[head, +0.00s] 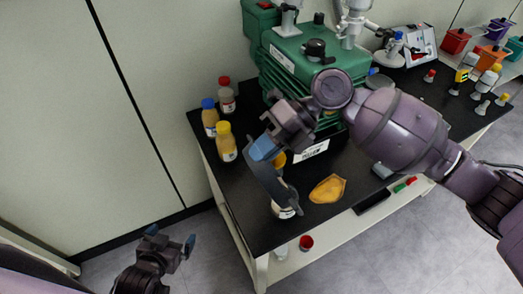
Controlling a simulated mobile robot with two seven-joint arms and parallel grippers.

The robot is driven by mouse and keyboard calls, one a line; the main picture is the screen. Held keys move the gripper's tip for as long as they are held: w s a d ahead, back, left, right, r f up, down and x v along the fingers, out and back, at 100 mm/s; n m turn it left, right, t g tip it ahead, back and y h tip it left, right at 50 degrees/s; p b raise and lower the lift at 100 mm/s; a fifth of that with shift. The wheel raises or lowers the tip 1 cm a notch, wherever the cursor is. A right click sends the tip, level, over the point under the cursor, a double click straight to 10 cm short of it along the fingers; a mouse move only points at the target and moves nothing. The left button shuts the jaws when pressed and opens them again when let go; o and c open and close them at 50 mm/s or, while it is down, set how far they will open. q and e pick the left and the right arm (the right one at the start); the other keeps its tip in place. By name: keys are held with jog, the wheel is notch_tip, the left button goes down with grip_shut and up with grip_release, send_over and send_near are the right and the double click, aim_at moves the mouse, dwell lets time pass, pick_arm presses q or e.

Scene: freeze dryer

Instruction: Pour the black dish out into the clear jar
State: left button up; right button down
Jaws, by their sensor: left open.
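My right gripper (264,150) is over the front left part of the black table, with its blue fingertips at the upper edge of the black dish (264,182). It appears shut on the dish, though the far finger is hidden. The dish is steeply tilted and seen nearly edge-on; its inside is hidden. The clear jar (286,208) stands on the table below the dish's lower end, partly covered by it. I cannot tell whether they touch or what is in the jar. My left gripper (171,240) is open and empty, low over the floor left of the table.
An orange-yellow piece (328,189) lies right of the jar. Several capped bottles (226,143) stand at the table's left edge. A green machine (288,62) stands behind. A red cup (306,243) is on the lower shelf. Small bottles and coloured boxes (455,40) are at far right.

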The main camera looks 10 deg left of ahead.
pick_arm(q)
jog(key=shift+s+f+b, duration=0.15)
jog(key=shift+f+b, duration=0.15)
jog(key=shift+f, duration=0.2)
pick_arm(e)
jog(key=shift+w+d+y, duration=0.15)
jog(key=shift+d+y, duration=0.1)
jog(key=shift+y, duration=0.05)
pick_arm(q)
jog(key=shift+s+f, duration=0.2)
jog(key=shift+f, duration=0.1)
pick_arm(e)
jog(key=shift+d+r, duration=0.1)
jog(key=shift+w+g, duration=0.1)
jog(key=shift+g, duration=0.2)
pick_arm(q)
jog(key=shift+w+f+b, duration=0.1)
jog(key=shift+f+b, duration=0.5)
jog(key=shift+b, duration=0.15)
pick_arm(e)
jog(key=shift+w+d+r+y, duration=0.15)
jog(key=shift+w+d+y, duration=0.05)
jog(key=shift+d+y, duration=0.1)
pick_arm(q)
jog(key=shift+f, duration=0.4)
pick_arm(e)
jog(key=shift+w+d, duration=0.1)
jog(key=shift+d, duration=0.05)
